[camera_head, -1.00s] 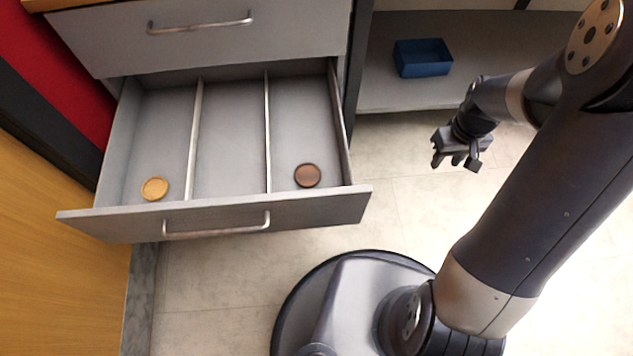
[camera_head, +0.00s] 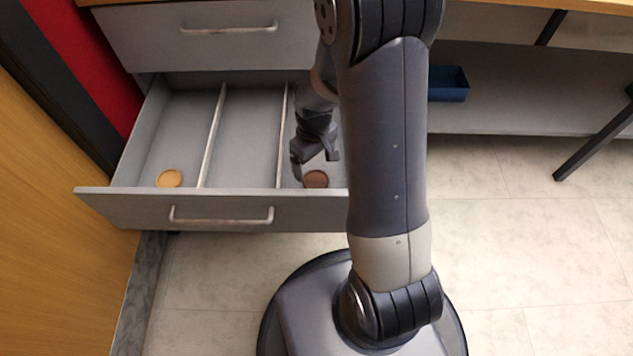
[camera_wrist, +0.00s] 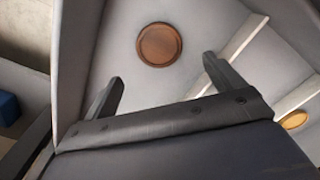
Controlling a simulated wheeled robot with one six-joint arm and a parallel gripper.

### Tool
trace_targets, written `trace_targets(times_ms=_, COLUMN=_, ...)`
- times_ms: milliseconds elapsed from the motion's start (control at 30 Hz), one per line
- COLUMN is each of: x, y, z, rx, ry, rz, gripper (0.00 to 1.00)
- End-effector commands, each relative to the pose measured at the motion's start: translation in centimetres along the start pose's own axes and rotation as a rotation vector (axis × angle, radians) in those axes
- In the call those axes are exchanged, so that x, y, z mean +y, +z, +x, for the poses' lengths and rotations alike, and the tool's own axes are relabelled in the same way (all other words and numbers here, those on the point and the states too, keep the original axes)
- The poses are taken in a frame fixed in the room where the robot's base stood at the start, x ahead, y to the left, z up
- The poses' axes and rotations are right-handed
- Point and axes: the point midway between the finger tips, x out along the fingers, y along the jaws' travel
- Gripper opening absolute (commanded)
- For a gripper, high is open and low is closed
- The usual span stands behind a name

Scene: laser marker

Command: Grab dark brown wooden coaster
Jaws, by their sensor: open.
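The dark brown wooden coaster (camera_head: 316,179) lies flat in the right compartment of the open drawer (camera_head: 205,212), near its front wall. In the wrist view the round coaster (camera_wrist: 159,45) is fully visible, beyond the fingertips and between their lines. My gripper (camera_head: 315,168) is above the right compartment, just over the coaster, open and empty. In the wrist view its two fingers (camera_wrist: 163,72) are spread apart and do not touch the coaster. In the head view my arm hides the right end of the drawer.
A light wooden coaster (camera_head: 169,179) lies in the left compartment. Two thin dividers (camera_head: 212,135) split the drawer; one stands close left of my gripper. A closed drawer (camera_head: 215,40) is above. A blue box (camera_head: 449,84) sits on the shelf (camera_head: 500,105) at right.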

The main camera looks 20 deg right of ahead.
Motion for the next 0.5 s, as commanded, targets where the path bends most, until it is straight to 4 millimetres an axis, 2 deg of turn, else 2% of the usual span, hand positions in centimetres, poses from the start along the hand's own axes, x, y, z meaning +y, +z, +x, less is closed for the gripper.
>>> trace_targets(times_ms=33, x=0.0, y=0.1, z=1.0, rx=-0.002, ry=-0.001, rz=0.000, gripper=0.89)
trace_targets(times_ms=333, x=0.1, y=0.3, z=3.1, rx=-0.001, ry=-0.001, rz=0.001, gripper=0.89)
trace_targets(times_ms=500, x=0.2, y=0.9, z=5.8, rx=-0.003, ry=-0.002, rz=0.002, gripper=0.89)
